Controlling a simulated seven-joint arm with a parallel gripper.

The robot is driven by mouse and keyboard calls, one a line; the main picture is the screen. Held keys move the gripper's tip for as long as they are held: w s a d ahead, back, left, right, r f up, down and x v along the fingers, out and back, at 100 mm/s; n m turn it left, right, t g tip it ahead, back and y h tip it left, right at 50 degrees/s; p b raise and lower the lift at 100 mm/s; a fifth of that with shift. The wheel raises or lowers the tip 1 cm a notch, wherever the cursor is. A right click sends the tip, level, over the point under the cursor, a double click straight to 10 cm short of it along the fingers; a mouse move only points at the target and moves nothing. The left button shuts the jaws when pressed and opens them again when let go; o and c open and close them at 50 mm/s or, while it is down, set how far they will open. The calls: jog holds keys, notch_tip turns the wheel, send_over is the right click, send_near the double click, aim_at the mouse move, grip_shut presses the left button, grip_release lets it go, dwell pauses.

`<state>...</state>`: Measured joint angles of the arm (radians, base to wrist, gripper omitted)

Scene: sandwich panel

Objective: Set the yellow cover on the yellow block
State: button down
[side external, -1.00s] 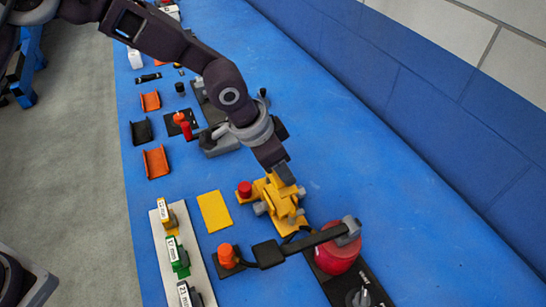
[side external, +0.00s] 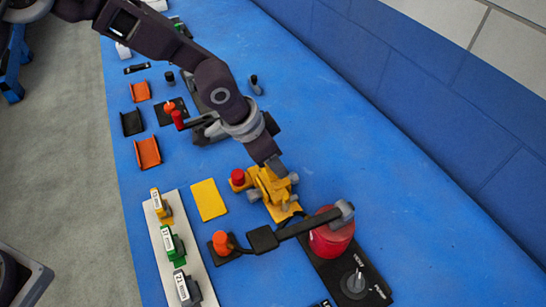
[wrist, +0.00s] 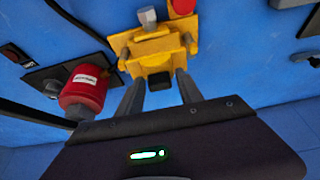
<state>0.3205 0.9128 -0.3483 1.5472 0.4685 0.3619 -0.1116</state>
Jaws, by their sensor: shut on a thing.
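A yellow assembly with grey knobs (side external: 270,190) stands mid-table; it also shows in the wrist view (wrist: 158,50). I cannot make out where the yellow cover ends and the yellow block begins within it. My gripper (side external: 276,167) points down at the top of this assembly. In the wrist view its two fingers (wrist: 159,92) lie on either side of the near yellow part, with a small dark piece between them. The gripper is shut on a yellow part, which looks like the cover. The exact contact and the underside are hidden.
A red cylinder (side external: 331,238) under a grey-tipped dark arm (side external: 295,228) stands close at the front right. A red knob (side external: 238,177) is beside the assembly. A flat yellow plate (side external: 209,200) and a white strip (side external: 160,250) with labelled blocks lie left. The blue table is clear toward the wall.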

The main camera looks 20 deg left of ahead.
aim_at(263, 191)
jog(key=shift+f, duration=0.1)
jog(key=shift+f, duration=0.8)
jog(key=shift+f, duration=0.1)
jog(key=shift+f, duration=0.55)
jog(key=shift+f, duration=0.25)
dwell(0.5)
jog(key=shift+f, duration=0.25)
jog(key=shift+c, duration=1.9)
grip_release()
